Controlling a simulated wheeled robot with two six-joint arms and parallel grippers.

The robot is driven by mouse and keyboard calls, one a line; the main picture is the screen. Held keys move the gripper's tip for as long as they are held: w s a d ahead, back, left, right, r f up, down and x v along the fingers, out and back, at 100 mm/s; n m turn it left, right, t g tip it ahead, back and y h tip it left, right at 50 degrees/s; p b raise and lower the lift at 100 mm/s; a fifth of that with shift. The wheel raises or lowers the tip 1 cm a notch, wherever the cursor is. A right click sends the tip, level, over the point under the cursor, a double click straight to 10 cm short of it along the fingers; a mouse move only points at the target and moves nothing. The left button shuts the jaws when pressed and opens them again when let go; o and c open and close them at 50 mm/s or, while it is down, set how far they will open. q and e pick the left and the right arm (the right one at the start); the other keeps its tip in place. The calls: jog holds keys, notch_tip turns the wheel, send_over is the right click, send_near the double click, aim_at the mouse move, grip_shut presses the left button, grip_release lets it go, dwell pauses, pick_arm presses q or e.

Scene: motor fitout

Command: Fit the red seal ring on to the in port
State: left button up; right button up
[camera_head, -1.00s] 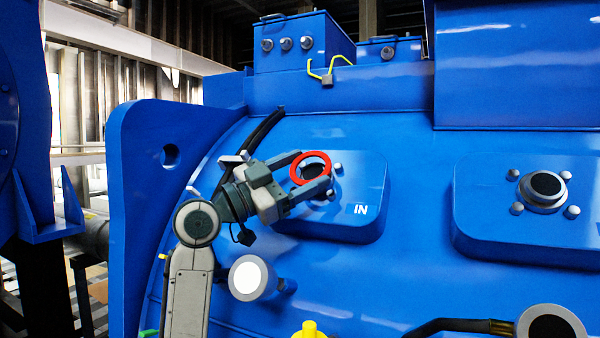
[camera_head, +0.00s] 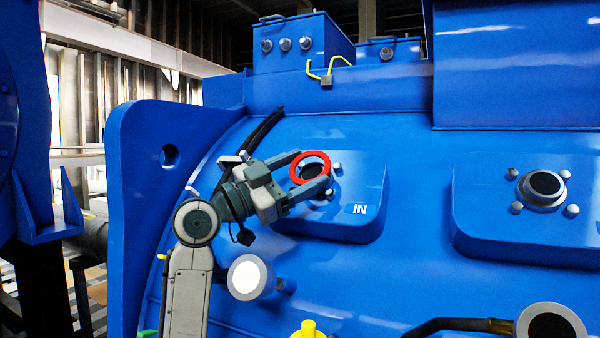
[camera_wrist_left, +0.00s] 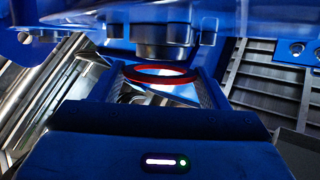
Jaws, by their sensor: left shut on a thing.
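The red seal ring (camera_head: 293,172) is held between the two fingers of my left gripper (camera_head: 312,168), which is shut on it. In the head view the ring overlaps the in port (camera_head: 314,171), whose dark centre shows through it. Bolt heads stand around the port, on a raised blue pad marked IN. In the left wrist view the ring (camera_wrist_left: 160,80) lies between the fingers, just short of the round port end (camera_wrist_left: 163,35), with a gap visible between them. My right gripper is not in view.
A second port (camera_head: 544,187) with bolts sits on another blue pad to the right. A white-faced cylinder (camera_head: 246,278) juts out below my left gripper. A yellow knob (camera_head: 309,329) and a hose-fed round fitting (camera_head: 551,326) are at the bottom. A black hose runs behind the arm.

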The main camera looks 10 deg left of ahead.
pick_arm(q)
jog(key=shift+b, duration=0.3)
dwell(0.6)
jog(key=shift+w+f, duration=0.2)
dwell(0.3)
jog(key=shift+w+d+f+b, duration=0.1)
jog(key=shift+w+f+b, duration=0.1)
jog(key=shift+w+b, duration=0.1)
jog(key=shift+w+d+f+b, duration=0.1)
jog(key=shift+w+f+b, duration=0.25)
jog(key=shift+w+f, duration=0.05)
jog(key=o, duration=1)
